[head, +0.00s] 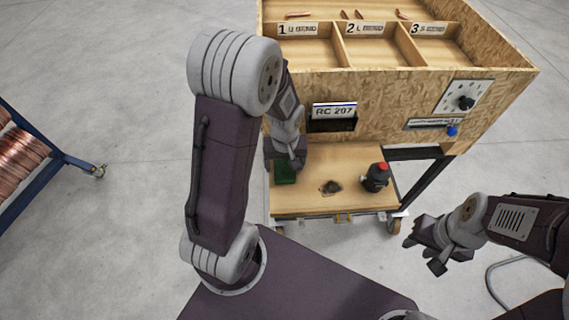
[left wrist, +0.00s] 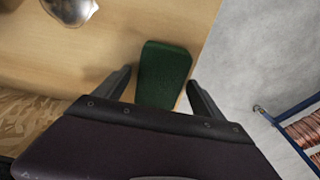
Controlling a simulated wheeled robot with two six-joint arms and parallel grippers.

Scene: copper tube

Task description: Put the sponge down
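The dark green sponge (head: 285,174) lies on the lower wooden shelf (head: 345,160) of the cart, near its left edge. It also shows in the left wrist view (left wrist: 163,75), between the fingers of my left gripper (left wrist: 160,84). The fingers stand apart, with a visible gap on the sponge's left side and a narrow one on its right. In the head view my left gripper (head: 285,158) is just behind the sponge and partly hidden by my arm. My right gripper (head: 424,254) is open and empty, right of the cart and away from the shelf.
A small dark clump (head: 330,187) and a black bottle with a red cap (head: 376,177) stand on the shelf right of the sponge. The cart's upper box (head: 390,92) with labelled bins overhangs the shelf. A blue rack with copper coils (head: 22,160) stands far left.

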